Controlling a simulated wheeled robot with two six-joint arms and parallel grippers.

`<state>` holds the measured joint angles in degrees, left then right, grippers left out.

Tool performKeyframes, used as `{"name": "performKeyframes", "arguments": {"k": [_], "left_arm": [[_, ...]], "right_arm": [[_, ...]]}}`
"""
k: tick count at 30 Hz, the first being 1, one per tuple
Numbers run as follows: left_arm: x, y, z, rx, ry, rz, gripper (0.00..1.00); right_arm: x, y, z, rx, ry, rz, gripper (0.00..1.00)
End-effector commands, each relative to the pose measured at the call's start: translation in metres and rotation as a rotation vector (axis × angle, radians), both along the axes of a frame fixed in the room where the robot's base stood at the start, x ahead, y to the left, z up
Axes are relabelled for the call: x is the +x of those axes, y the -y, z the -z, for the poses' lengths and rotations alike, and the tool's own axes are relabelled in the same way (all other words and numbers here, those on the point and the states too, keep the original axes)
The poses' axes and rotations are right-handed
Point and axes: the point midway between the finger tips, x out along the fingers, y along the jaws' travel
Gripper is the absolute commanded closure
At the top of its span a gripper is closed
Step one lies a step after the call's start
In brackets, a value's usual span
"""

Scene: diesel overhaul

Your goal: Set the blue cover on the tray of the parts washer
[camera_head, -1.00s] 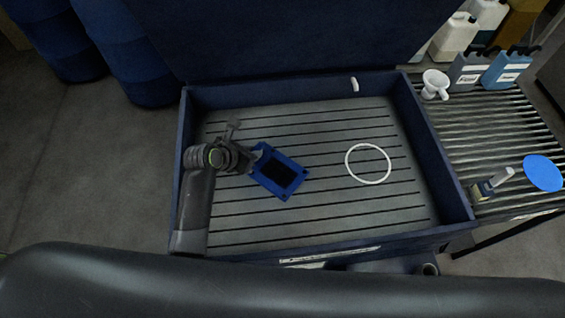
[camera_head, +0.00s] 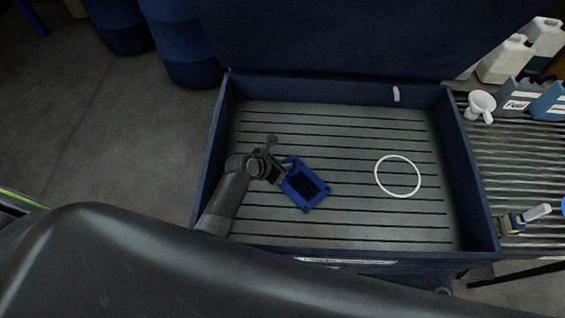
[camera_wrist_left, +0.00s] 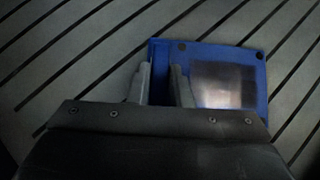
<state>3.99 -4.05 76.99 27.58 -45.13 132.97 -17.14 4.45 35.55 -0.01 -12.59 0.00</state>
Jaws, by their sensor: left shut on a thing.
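The blue cover (camera_head: 305,188), a small blue plate with a dark rectangular middle, is over the left-centre of the slatted grey tray (camera_head: 310,124) of the parts washer (camera_head: 469,160). My left gripper (camera_head: 281,177) is shut on the left edge of the cover. In the left wrist view its two fingers (camera_wrist_left: 160,76) straddle the blue edge of the cover (camera_wrist_left: 210,50), close above the slats. I cannot tell whether the cover touches the tray. My right gripper is not in view.
A white ring (camera_head: 398,176) marks a clear patch of tray right of the cover. Raised walls surround the tray, and the washer's dark lid (camera_head: 330,40) stands at the back. A slatted rack with jugs (camera_head: 505,60) and a white funnel (camera_head: 480,105) is at the right.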

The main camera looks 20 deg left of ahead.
Motion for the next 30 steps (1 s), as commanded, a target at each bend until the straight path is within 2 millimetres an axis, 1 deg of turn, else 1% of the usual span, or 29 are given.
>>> {"name": "performKeyframes", "arguments": {"k": [5, 9, 10, 14, 23, 25, 27, 30], "left_arm": [[0.001, 0.0, -0.002, -0.002, 0.003, -0.001, 1.0], [0.001, 0.0, 0.002, -0.002, 0.002, -0.001, 1.0], [0.0, 0.0, 0.003, -0.001, 0.0, -0.001, 0.78], [0.0, 0.0, 0.003, -0.001, 0.0, -0.001, 0.61], [0.0, 0.0, 0.001, -0.001, 0.0, -0.001, 0.6], [0.0, 0.0, -0.002, 0.0, 0.0, 0.0, 0.6], [-0.003, -0.002, -0.004, 0.0, 0.0, -0.001, 0.6], [-0.01, -0.007, -0.012, -0.001, 0.001, -0.001, 0.6]], "right_arm": [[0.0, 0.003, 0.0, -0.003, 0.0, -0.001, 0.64], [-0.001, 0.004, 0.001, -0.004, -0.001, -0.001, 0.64], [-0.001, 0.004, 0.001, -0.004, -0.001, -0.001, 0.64], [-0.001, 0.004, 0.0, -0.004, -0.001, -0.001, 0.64], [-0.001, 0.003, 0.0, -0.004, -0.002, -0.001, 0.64], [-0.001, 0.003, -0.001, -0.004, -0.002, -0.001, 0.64], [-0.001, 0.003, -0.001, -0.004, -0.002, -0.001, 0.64], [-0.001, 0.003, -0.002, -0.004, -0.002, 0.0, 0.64]]}}
